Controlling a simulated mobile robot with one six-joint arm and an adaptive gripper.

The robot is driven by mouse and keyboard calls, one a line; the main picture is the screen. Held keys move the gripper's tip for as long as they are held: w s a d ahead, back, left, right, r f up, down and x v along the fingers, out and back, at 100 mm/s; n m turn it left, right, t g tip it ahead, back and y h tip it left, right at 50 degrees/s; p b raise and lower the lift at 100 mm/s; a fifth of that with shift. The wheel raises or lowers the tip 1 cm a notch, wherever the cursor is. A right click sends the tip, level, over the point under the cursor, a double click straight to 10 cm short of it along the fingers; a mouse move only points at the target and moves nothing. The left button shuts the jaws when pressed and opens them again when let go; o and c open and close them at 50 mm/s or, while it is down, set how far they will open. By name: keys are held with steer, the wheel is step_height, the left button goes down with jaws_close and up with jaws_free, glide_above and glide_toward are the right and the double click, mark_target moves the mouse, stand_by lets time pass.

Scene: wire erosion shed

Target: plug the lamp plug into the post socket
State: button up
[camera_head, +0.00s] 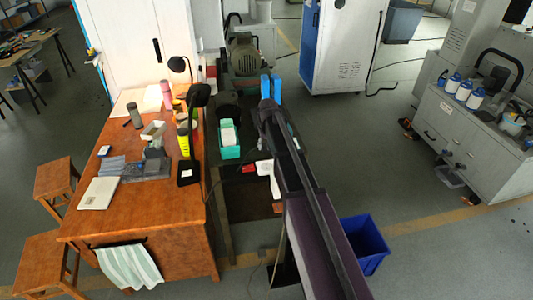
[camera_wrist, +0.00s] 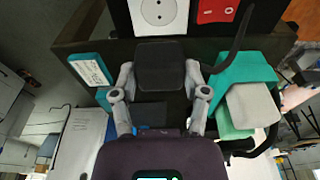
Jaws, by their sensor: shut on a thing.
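My gripper (camera_wrist: 161,78) is shut on a black block-shaped plug (camera_wrist: 160,62), with one grey finger on each side. The white socket plate (camera_wrist: 153,14) shows at the top edge of the wrist view, its round face and holes uncovered. The plug appears just below the plate in that view; I cannot tell the gap in depth. A black cable (camera_wrist: 237,42) curves past the right side of the plug. The black desk lamp (camera_head: 188,170) stands on the wooden table in the head view. There my arm hides the gripper and plug.
A red panel (camera_wrist: 218,10) sits beside the socket plate. The wooden table (camera_head: 160,205) is at left. A blue crate (camera_head: 362,240) stands on the floor at right.

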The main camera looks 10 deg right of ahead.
mark_target(266, 166)
steer(key=shift+f+b, duration=0.65)
steer(key=shift+f, duration=0.45)
steer(key=shift+f, duration=0.1)
steer(key=shift+f+b, duration=2.75)
steer(key=shift+b, duration=0.1)
steer(key=shift+f+b, duration=0.65)
steer(key=o, duration=1.1)
steer(key=shift+o, duration=0.2)
steer(key=shift+r, duration=0.2)
